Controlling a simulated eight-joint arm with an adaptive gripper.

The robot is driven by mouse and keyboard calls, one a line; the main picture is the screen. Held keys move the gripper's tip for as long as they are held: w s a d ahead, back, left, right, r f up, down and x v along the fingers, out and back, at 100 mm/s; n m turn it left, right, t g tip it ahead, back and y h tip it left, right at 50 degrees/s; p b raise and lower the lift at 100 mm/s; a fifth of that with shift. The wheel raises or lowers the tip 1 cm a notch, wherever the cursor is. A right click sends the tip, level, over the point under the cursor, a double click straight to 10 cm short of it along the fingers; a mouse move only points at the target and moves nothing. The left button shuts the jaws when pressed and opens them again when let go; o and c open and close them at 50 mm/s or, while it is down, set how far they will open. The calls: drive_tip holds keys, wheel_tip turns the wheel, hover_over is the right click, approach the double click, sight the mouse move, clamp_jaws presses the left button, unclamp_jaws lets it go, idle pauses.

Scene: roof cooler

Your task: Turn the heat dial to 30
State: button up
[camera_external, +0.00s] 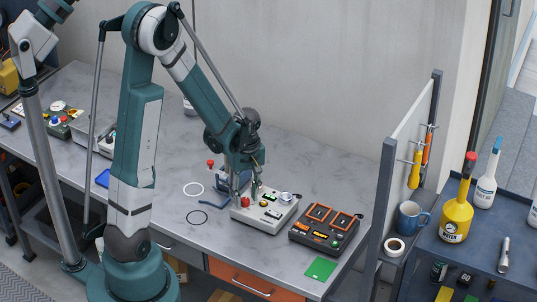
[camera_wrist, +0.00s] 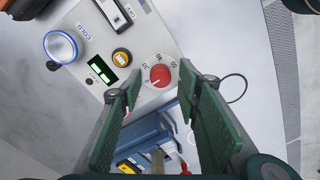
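The heat dial is a round red knob (camera_wrist: 161,76) on a white numbered scale, near the edge of a light grey control box (camera_wrist: 85,55). A pale mark on the knob seems to point to the lower left, near the 0; the exact reading is too small to tell. In the external view the box (camera_external: 268,224) stands on the bench under my gripper (camera_external: 241,192).
A blue device (camera_external: 222,182) stands close behind the gripper. A dark device (camera_external: 325,229) sits to the right. Bench left of the box holds flat rings.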

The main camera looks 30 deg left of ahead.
drive_tip(key=shift+f, duration=0.4)
drive_tip(key=c, duration=0.9)
drive_tip(key=shift+m+b, duration=0.3)
drive_tip(key=shift+m, duration=0.1)
drive_tip(key=m+b, duration=0.2)
drive_tip(key=m, duration=0.3)
drive_tip(key=shift+f+b, duration=0.1)
drive_tip(key=shift+b, duration=0.3)
drive_tip(key=m+b, duration=0.2)
drive_tip(key=m, duration=0.4)
